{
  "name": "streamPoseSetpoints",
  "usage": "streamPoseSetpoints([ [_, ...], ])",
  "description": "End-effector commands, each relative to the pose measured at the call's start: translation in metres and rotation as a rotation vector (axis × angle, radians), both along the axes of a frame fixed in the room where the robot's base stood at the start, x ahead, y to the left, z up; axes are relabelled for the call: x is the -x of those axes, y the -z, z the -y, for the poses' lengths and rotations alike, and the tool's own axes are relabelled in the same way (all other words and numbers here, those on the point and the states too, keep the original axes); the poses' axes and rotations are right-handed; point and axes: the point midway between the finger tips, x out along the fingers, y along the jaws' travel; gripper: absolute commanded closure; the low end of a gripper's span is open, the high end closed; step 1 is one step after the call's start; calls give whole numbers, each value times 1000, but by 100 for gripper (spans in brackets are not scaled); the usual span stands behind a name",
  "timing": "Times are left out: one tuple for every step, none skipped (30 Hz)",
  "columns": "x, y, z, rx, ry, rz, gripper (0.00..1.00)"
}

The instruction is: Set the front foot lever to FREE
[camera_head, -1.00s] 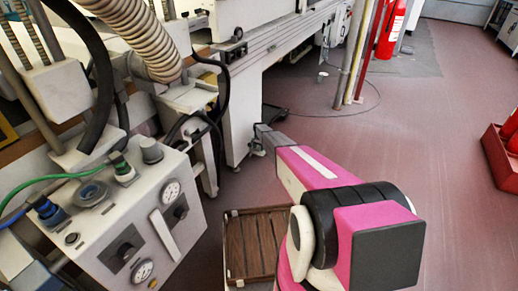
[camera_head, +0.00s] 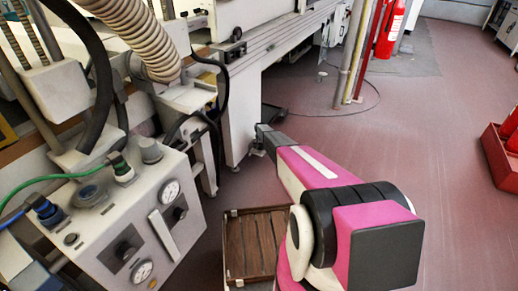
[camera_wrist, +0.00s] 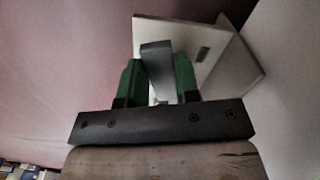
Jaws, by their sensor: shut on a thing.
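The front foot lever (camera_wrist: 157,62) is a grey, flat bar in the wrist view. It stands between the two green fingers of my gripper (camera_wrist: 158,82), which is shut on it. A pale plate (camera_wrist: 204,47) with a small dark slot lies just behind the lever. In the head view my gripper (camera_head: 257,150) reaches low beside the foot of the machine's pale leg (camera_head: 240,115). The arm hides most of the fingers and the lever there. I cannot read any FREE marking.
A grey control box (camera_head: 115,225) with gauges and hoses stands at the left. A wooden slatted crate (camera_head: 250,243) lies on the floor near my arm. Pipes (camera_head: 352,60) and a fire extinguisher (camera_head: 392,30) stand behind.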

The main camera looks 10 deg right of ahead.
Motion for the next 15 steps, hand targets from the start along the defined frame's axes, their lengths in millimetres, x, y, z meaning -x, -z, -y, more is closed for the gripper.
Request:
streamPoseSetpoints([
  [1, -1, 3, 0, -45, 0, 94],
  [1, -1, 4, 0, -74, 0, 94],
  [1, -1, 5, 0, -112, 0, 94],
  [1, -1, 6, 0, -140, 1, 94],
  [2, -1, 7, 0, -169, 1, 94],
  [2, -1, 9, 0, -206, 1, 94],
  [2, -1, 10, 0, -235, 1, 94],
  [2, -1, 12, 0, -264, 1, 94],
  [2, -1, 13, 0, -301, 1, 94],
  [2, -1, 15, 0, -330, 1, 94],
  [2, -1, 16, 0, -358, 1, 94],
  [2, -1, 18, 0, -396, 1, 94],
  [1, 0, 19, 0, -425, 1, 94],
  [1, 0, 20, 0, -453, 1, 94],
  [1, 0, 22, 0, -491, 1, 94],
])
